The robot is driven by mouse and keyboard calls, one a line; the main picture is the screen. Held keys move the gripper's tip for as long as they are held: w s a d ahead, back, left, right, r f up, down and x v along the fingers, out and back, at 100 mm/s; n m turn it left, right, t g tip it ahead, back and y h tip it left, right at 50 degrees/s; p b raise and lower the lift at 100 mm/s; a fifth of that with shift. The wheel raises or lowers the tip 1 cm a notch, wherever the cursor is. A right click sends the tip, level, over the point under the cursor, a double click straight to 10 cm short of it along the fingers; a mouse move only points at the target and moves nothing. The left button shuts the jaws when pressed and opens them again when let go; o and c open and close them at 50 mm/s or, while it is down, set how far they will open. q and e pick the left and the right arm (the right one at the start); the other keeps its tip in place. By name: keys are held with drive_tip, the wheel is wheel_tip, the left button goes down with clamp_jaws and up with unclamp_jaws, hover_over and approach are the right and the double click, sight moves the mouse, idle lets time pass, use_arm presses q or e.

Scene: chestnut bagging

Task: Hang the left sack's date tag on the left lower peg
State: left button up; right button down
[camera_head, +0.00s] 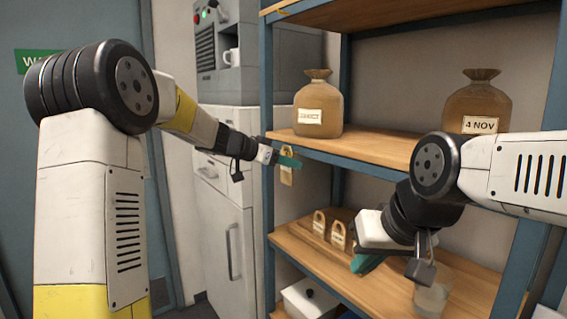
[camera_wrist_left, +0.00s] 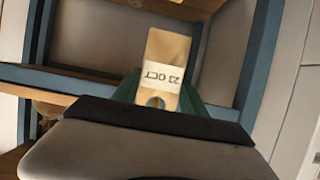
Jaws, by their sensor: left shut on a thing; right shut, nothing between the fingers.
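My left gripper (camera_head: 286,160) is shut on a tan date tag (camera_head: 286,179), just in front of the upper shelf's left edge. In the left wrist view the tag (camera_wrist_left: 166,62) reads 23 OCT, upside down, with a hole at its near end between the green fingers. The left sack (camera_head: 318,108) stands upright on the upper shelf, its label too small to read surely. I cannot make out the left lower peg in either view. My right gripper (camera_head: 367,263) is shut and empty in front of the lower shelf.
The right sack (camera_head: 479,104), labelled 4 NOV, stands on the upper shelf (camera_head: 370,148). The blue post (camera_head: 267,120) is close to my left gripper.

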use_arm(q)
drive_tip(key=shift+f+x, duration=0.25)
drive_tip(key=shift+x, duration=0.8)
drive_tip(key=shift+a, duration=0.1)
drive_tip(key=o, duration=1.7)
drive_tip(key=shift+o, duration=0.2)
drive_tip(key=shift+s+a, duration=0.1)
drive_tip(key=shift+s, duration=0.05)
drive_tip(key=s+a, duration=0.7)
drive_tip(key=a, duration=0.3)
drive_tip(key=shift+s, duration=0.25)
drive_tip(key=shift+a, duration=0.15)
